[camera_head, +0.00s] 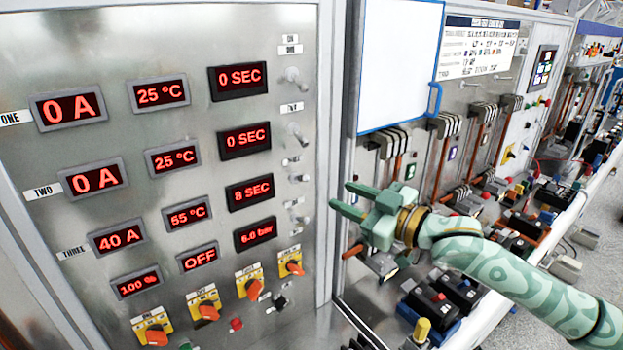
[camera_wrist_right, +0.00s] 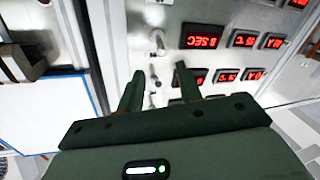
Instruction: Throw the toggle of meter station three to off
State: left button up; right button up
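The grey metal panel (camera_head: 130,45) carries red displays in rows tagged ONE, TWO and THREE. Row THREE (camera_head: 73,253) reads 40 A, 55 °C and 8 SEC. A column of silver toggles runs down the panel's right side; the upper two (camera_head: 293,77) (camera_head: 298,134) are clear, and a lower one beside row three (camera_head: 300,218) is small, its lever position unclear. My right gripper (camera_head: 341,197) is open and empty, fingers pointing left toward this column, apart from the panel. In the right wrist view the gripper (camera_wrist_right: 158,75) has silver toggles (camera_wrist_right: 158,42) beyond and between its fingers. My left gripper is not in view.
Orange rotary knobs on yellow plates (camera_head: 204,304) line the panel's lower part. A white board with blue edges (camera_head: 398,65) stands right of the panel, above my gripper. A cluttered bench (camera_head: 470,335) with black blocks and cables runs below my right arm.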

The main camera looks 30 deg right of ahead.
aim_at(307, 181)
jog(key=p+x, duration=0.2)
jog(key=x, duration=0.7)
jog(key=shift+a, duration=0.1)
grip_shut()
